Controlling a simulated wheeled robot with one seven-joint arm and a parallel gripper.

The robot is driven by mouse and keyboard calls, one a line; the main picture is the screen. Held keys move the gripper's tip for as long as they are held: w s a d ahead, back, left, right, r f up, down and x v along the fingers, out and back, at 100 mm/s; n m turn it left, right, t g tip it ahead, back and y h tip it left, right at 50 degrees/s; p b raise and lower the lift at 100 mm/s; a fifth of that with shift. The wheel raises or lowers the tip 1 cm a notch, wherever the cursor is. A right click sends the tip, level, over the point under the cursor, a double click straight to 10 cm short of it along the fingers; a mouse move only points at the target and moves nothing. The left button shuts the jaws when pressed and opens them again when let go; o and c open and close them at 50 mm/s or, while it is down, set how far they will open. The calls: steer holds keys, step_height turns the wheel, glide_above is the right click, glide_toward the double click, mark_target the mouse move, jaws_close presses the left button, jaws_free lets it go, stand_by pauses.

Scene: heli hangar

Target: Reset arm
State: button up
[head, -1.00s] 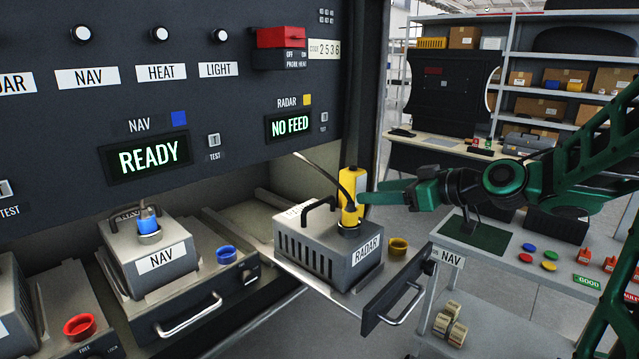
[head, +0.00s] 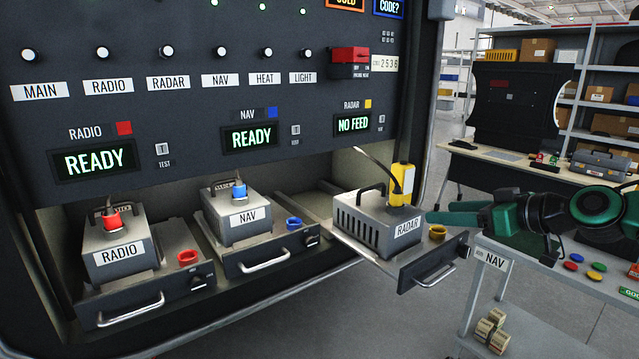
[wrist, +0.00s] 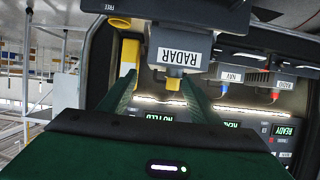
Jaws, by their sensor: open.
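My green gripper (head: 432,217) is at the right of the radar unit in the head view, its fingers pointing left. The grey RADAR box (head: 372,222) sits on its pulled-out drawer. A tall yellow connector (head: 402,183) with a black cable stands upright at the box's right corner, just beyond the fingertips. In the wrist view, which is upside down, my gripper (wrist: 158,82) has its two green fingers spread apart, with the RADAR box (wrist: 179,40) ahead of them. They hold nothing that I can see; exact clearance from the connector is unclear.
The RADIO box (head: 120,250) and NAV box (head: 247,222) sit in drawers on the left. The radar screen (head: 352,124) reads NO FEED. A grey cart (head: 497,262) stands at the lower right, below my arm. Bare floor (head: 330,320) lies in front.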

steer(key=s+d+f+m+g+h, duration=0.4)
steer(key=s+d+f+g+h, duration=0.15)
steer(key=s+f, duration=0.45)
steer(key=s+d+f+m+g, duration=0.1)
steer(key=s+d+m+g, duration=0.1)
steer(key=s, duration=0.5)
steer(key=s+d+f+m+g+h, duration=0.1)
steer(key=s+d+m+g, duration=0.1)
steer(key=s, duration=0.5)
steer(key=s+d+f+m+g+h, duration=0.1)
steer(key=s+d+m+g, duration=0.1)
steer(key=s+m, duration=0.3)
steer(key=s+d, duration=0.1)
steer(key=s, duration=0.2)
steer(key=shift+d+f, duration=0.4)
steer(key=shift+w+f+h, duration=0.25)
steer(key=shift+w, duration=0.4)
